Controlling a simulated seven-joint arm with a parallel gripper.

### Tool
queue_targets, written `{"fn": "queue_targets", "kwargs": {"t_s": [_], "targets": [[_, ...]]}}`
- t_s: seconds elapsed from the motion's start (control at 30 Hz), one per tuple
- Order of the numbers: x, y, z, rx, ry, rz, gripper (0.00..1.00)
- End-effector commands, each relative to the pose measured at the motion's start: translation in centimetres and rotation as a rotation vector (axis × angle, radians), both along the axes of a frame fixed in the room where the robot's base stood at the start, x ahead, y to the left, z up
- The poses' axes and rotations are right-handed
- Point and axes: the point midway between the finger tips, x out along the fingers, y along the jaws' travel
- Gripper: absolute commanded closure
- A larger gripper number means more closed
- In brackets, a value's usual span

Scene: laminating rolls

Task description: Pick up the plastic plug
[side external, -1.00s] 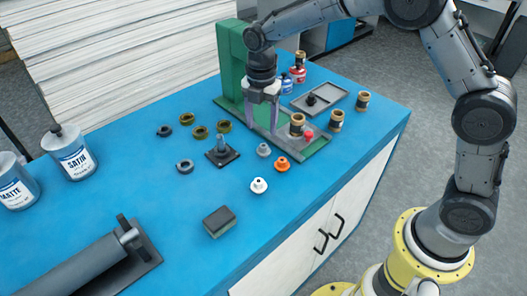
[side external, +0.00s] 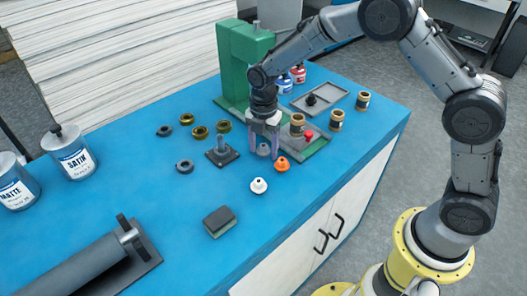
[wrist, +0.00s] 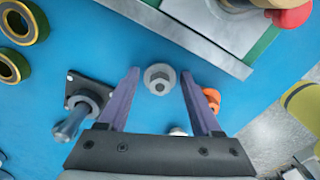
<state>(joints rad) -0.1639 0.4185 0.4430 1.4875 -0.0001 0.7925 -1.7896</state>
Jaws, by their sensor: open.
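Three small flanged plugs stand on the blue bench: a grey one (side external: 263,150), an orange one (side external: 282,164) and a white one (side external: 258,186). The pictures do not settle which of them is the plastic plug. My gripper (side external: 263,156) is open, pointing down, with its purple fingers on either side of the grey plug. In the wrist view the grey plug (wrist: 160,78) shows between the fingertips, with a gap on each side. There the orange plug (wrist: 212,98) is partly hidden behind the right finger, and the white plug (wrist: 178,131) is mostly hidden by the gripper body.
A black-based post (side external: 221,153) stands left of my gripper, with several rings beyond it. A green press (side external: 238,62) stands behind; its base plate carries a brown jar and red knob. A grey tray (side external: 320,101) lies behind right. Open bench lies in front, around a dark block (side external: 219,221).

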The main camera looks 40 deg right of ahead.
Motion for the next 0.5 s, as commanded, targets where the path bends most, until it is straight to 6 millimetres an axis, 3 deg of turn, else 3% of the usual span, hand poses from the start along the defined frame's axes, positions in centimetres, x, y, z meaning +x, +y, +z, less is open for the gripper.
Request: {"fn": "queue_targets", "kwargs": {"t_s": [0.07, 0.37, 0.5], "targets": [[0.0, 0.0, 0.02, 0.0, 0.0, 0.0, 0.45], [0.01, 0.0, 0.04, 0.0, 0.0, 0.0, 0.99], [0.02, 0.01, 0.06, 0.0, 0.0, 0.0, 1.0]]}}
